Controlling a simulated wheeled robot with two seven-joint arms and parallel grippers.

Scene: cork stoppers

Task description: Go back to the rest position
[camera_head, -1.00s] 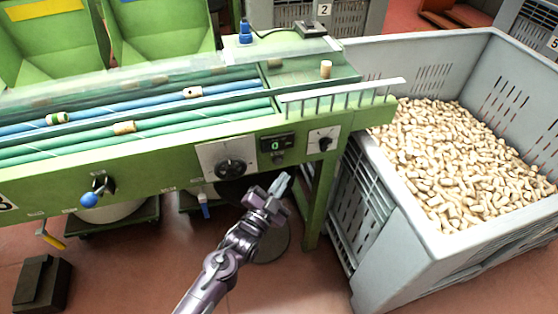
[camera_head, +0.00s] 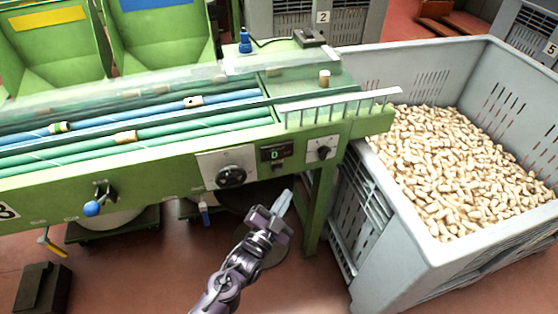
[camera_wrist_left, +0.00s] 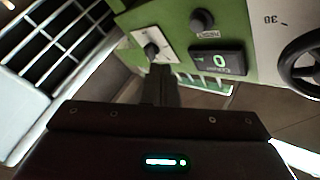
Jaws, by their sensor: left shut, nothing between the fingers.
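My left gripper (camera_head: 281,205) is shut and empty. In the head view it hangs in front of the green sorting machine (camera_head: 160,170), below its control panel and left of the grey crate. In the left wrist view my shut left gripper (camera_wrist_left: 160,85) points at the machine's front, near the small knob and the display. The display (camera_head: 276,153) reads 0 and also shows in the left wrist view (camera_wrist_left: 219,62). My right gripper is in neither view.
A large grey crate (camera_head: 408,235) full of corks stands at the right. Corks lie on the machine's rollers, and one cork (camera_head: 324,78) stands on its far right top. A black pedal-like box (camera_head: 42,288) is on the floor at lower left. Reddish floor is open around my arm.

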